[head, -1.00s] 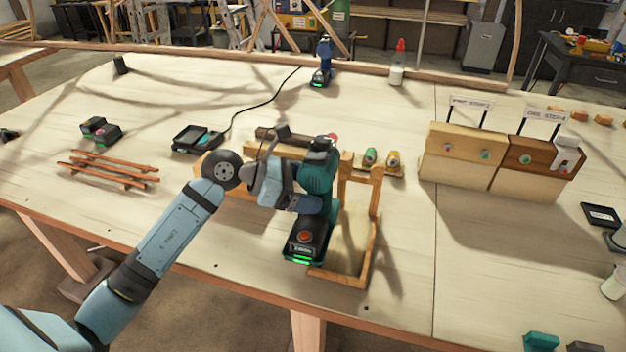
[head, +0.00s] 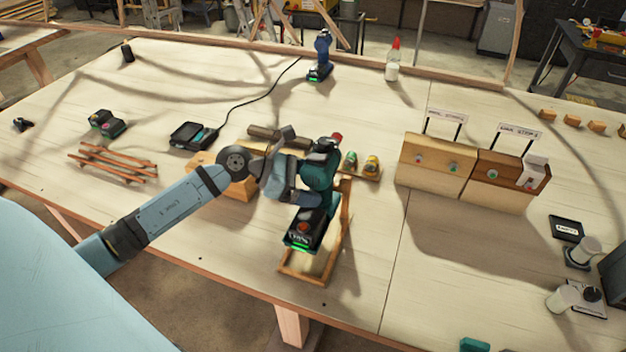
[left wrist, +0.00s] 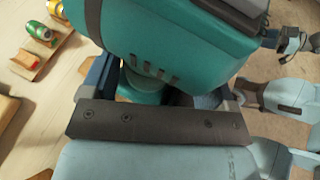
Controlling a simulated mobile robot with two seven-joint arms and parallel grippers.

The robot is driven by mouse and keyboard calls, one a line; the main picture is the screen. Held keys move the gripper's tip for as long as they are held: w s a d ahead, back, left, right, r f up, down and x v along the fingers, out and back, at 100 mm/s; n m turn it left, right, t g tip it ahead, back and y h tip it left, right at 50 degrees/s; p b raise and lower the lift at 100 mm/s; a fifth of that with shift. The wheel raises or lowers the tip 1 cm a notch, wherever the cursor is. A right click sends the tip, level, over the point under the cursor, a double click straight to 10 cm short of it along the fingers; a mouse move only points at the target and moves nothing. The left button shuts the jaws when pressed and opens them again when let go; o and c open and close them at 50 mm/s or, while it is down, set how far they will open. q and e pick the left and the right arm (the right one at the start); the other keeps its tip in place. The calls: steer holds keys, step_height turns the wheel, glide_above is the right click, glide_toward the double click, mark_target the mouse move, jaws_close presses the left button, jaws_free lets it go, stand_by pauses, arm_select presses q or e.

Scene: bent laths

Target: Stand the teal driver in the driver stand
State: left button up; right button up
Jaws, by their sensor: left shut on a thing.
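The teal driver (head: 318,178) has a black battery foot with a green light strip. It is upright, held by my left gripper (head: 302,193), which is shut on its grip. In the left wrist view the driver's teal body (left wrist: 170,40) fills the top, with the gripper (left wrist: 160,90) around its handle. The driver stand, a wooden frame (head: 308,278), is behind and below the driver, partly hidden by it. I cannot tell whether the battery foot touches the stand.
A blue driver (head: 321,58) stands at the back. A charger (head: 192,136) with a cable, a battery (head: 107,123) and bent laths (head: 112,162) lie left. Wooden boxes with signs (head: 470,172) stand right. A small rack (head: 361,169) sits just behind the stand.

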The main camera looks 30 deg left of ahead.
arm_select(q)
steer(key=shift+w+d+r, duration=0.15)
steer(key=shift+w+d, duration=0.1)
arm_select(e)
steer(key=shift+w+d, duration=0.15)
steer(key=shift+d, duration=0.2)
arm_select(q)
steer(key=shift+f+b, duration=1.15)
steer(key=shift+f, duration=0.8)
arm_select(e)
steer(key=shift+w+d+f, duration=0.1)
steer(key=shift+d+f, duration=0.05)
steer(key=shift+f, duration=0.9)
steer(key=shift+f, duration=0.25)
arm_select(q)
steer(key=shift+f+b, duration=0.45)
steer(key=shift+b, duration=0.1)
arm_select(e)
steer(key=shift+f, duration=0.2)
arm_select(q)
steer(key=shift+f+b, duration=0.95)
steer(key=shift+f, duration=0.1)
arm_select(e)
steer(key=shift+f, duration=1.05)
arm_select(q)
steer(key=shift+f, duration=0.15)
arm_select(e)
steer(key=shift+f, duration=0.3)
